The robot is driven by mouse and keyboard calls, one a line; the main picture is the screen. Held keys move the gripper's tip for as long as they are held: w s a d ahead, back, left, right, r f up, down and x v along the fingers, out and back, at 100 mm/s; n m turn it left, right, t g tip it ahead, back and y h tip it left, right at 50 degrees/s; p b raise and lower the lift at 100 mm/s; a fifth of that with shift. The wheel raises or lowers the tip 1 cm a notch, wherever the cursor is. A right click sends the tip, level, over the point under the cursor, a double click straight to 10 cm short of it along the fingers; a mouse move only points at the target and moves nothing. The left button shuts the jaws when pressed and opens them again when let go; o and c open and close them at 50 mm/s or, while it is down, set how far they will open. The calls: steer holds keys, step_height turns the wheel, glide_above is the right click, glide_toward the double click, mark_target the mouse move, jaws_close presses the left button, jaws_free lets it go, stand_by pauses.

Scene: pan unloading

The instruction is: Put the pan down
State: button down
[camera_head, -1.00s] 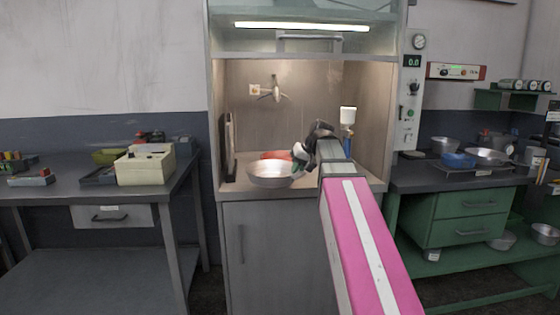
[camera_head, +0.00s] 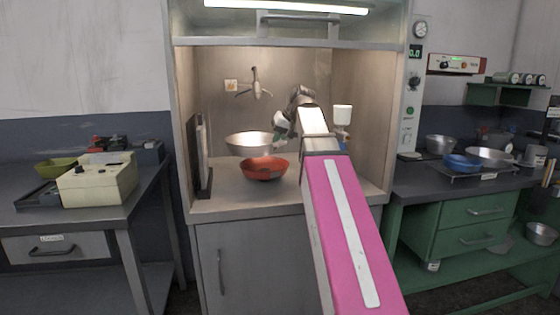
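The pan (camera_head: 250,148) is a round, shallow silver vessel in the lit hood, seen in the head view. It shows above and behind the red bowl (camera_head: 264,172); whether its base touches the hood floor is hard to tell. My gripper (camera_head: 276,139) is at the pan's right rim and appears shut on it. The fingertips are small and partly hidden, with the wrist and arm coming in from the lower right.
The hood floor (camera_head: 225,198) is bare in front. A dark panel (camera_head: 202,155) stands at the left wall. A white-topped bottle (camera_head: 342,118) stands behind my arm at right. A tap-like fitting (camera_head: 254,85) is on the back wall.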

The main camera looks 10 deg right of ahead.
steer(key=w+d+f, duration=0.1)
steer(key=w, duration=0.1)
steer(key=w+d+f, duration=0.3)
steer(key=w, duration=0.1)
steer(key=shift+w+d+f, duration=0.35)
steer(key=shift+w+f, duration=0.05)
steer(key=shift+f, duration=2.15)
steer(key=c, duration=1.3)
jaws_free()
steer(key=v, duration=1.2)
steer(key=shift+d, duration=0.1)
